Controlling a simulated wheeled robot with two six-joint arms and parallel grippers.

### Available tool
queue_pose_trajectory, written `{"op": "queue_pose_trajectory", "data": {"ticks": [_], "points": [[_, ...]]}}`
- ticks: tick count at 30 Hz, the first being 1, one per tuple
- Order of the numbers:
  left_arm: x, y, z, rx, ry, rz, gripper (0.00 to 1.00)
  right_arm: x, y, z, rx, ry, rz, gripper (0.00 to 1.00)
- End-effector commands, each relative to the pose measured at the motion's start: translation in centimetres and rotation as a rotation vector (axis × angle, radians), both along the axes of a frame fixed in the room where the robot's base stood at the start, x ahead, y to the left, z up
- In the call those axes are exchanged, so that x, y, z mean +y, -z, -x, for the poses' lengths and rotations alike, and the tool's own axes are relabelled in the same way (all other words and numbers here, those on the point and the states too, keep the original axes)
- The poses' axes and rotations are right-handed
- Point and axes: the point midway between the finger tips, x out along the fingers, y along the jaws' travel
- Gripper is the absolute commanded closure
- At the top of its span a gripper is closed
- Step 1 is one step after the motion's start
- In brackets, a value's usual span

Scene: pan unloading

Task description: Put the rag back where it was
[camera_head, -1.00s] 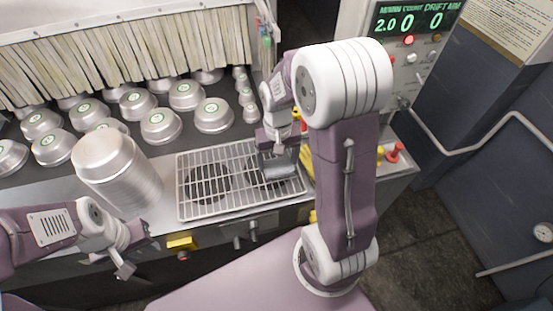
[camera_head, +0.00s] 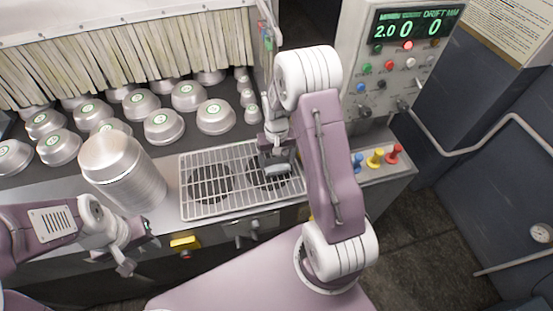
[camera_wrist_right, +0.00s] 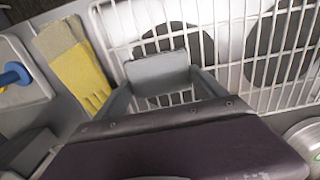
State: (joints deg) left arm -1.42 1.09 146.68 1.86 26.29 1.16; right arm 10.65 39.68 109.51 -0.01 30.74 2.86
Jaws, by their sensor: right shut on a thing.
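My right gripper (camera_head: 275,158) is over the right part of the wire rack (camera_head: 222,206). It is shut on a grey folded piece, which I take to be the rag (camera_head: 276,170). In the right wrist view the rag (camera_wrist_right: 158,70) sits between the two fingers, in front of the rack bars. I cannot tell whether it touches the rack. My left gripper (camera_head: 137,248) hangs at the counter's front edge, below the stacked pans, with its fingers apart and nothing seen between them.
A tall stack of metal pans (camera_head: 124,172) stands left of the rack, with several upturned pans behind. A yellow and grey item (camera_wrist_right: 78,65) lies beside the rack. A control panel (camera_head: 392,75) and coloured knobs (camera_head: 375,158) are at the right.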

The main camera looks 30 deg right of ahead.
Motion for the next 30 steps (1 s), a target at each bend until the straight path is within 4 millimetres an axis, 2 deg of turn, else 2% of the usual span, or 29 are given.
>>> {"op": "queue_pose_trajectory", "data": {"ticks": [2, 3, 5, 11, 15, 17, 24, 30], "points": [[0.0, 0.3, 0.0, 0.0, 0.0, 0.0, 0.64, 0.0, 0.4, 0.0, 0.0, 0.0, 0.0, 0.57], [0.0, 0.3, 0.0, 0.0, 0.0, 0.0, 0.64, 0.0, 0.4, 0.0, 0.0, 0.0, 0.0, 0.16], [0.0, 0.2, 0.0, 0.0, 0.0, 0.0, 0.64, 0.0, 0.3, 0.0, 0.0, 0.0, 0.0, 0.0], [0.0, 0.2, 0.0, 0.0, 0.0, 0.0, 0.64, 0.0, 0.3, 0.0, 0.0, 0.0, 0.0, 0.0], [0.0, 0.0, 0.0, 0.0, 0.0, 0.0, 0.64, 0.0, -0.9, -0.1, -0.004, 0.0, 0.001, 0.0], [0.0, 0.2, 0.0, 0.0, 0.0, 0.0, 0.64, 0.0, -2.1, -0.2, -0.006, 0.0, 0.001, 0.0], [0.0, 0.5, 0.0, 0.0, 0.0, 0.0, 0.64, 0.0, -8.4, -0.2, -0.007, 0.0, 0.002, 0.0], [0.0, 0.6, 0.0, 0.0, 0.0, 0.0, 0.64, 0.0, -11.6, -0.1, -0.003, 0.0, 0.001, 0.0]]}}
